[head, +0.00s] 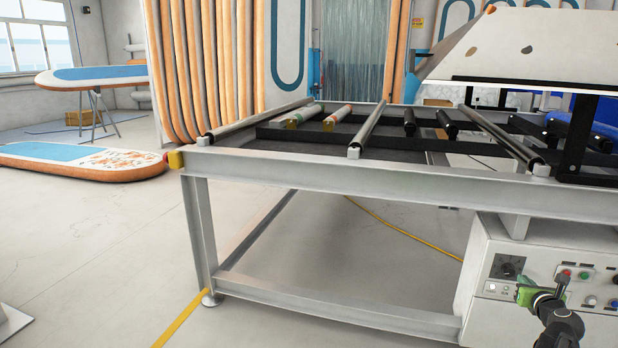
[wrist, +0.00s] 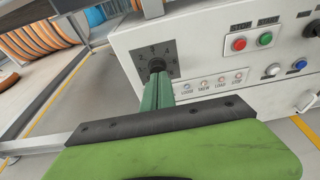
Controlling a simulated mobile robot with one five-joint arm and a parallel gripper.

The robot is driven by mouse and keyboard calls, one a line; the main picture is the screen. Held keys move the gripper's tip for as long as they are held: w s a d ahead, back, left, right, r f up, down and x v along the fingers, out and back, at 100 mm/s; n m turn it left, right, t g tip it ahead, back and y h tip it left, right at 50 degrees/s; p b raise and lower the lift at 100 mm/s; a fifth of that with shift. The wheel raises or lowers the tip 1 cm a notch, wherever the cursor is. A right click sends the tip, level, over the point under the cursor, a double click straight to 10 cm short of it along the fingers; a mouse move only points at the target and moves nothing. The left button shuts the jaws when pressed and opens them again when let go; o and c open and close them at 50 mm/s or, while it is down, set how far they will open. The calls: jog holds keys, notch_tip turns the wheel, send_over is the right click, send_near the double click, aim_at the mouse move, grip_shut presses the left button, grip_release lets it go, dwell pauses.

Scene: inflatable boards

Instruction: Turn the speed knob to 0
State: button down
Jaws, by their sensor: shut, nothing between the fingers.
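The speed knob (wrist: 156,64) is a round black knob on a dark square dial plate (wrist: 170,50) with white numbers. The figures 2, 3 and 4 show around it. The knob's pointer is too small to read. In the head view the knob (head: 508,270) sits on the left of the white control box's front. My green gripper (wrist: 158,84) is shut and empty, its fingertips overlapping the knob's lower edge in the wrist view. I cannot tell whether they touch it. In the head view my gripper (head: 521,291) is just below and right of the knob.
The white control box (wrist: 215,60) also carries a red button (wrist: 239,44), a green button (wrist: 264,39), a row of small lamps and more knobs at right. A grey metal frame table (head: 330,175) stands above it. Open floor lies left, with an orange-edged board (head: 80,160).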

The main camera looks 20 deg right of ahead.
jog(key=w+d, duration=0.4)
jog(key=w, duration=0.1)
jog(key=shift+w, duration=0.3)
jog(key=shift+f, duration=0.1)
jog(key=shift+w+a, duration=0.45)
jog(key=shift+a, duration=0.15)
dwell(0.5)
jog(key=shift+r, duration=0.2)
jog(key=shift+r+p, duration=0.3)
jog(key=shift+p, duration=0.1)
jog(key=s+a, duration=0.3)
jog(key=s, duration=0.1)
jog(key=shift+s+a, duration=0.3)
jog(key=shift+s, duration=0.1)
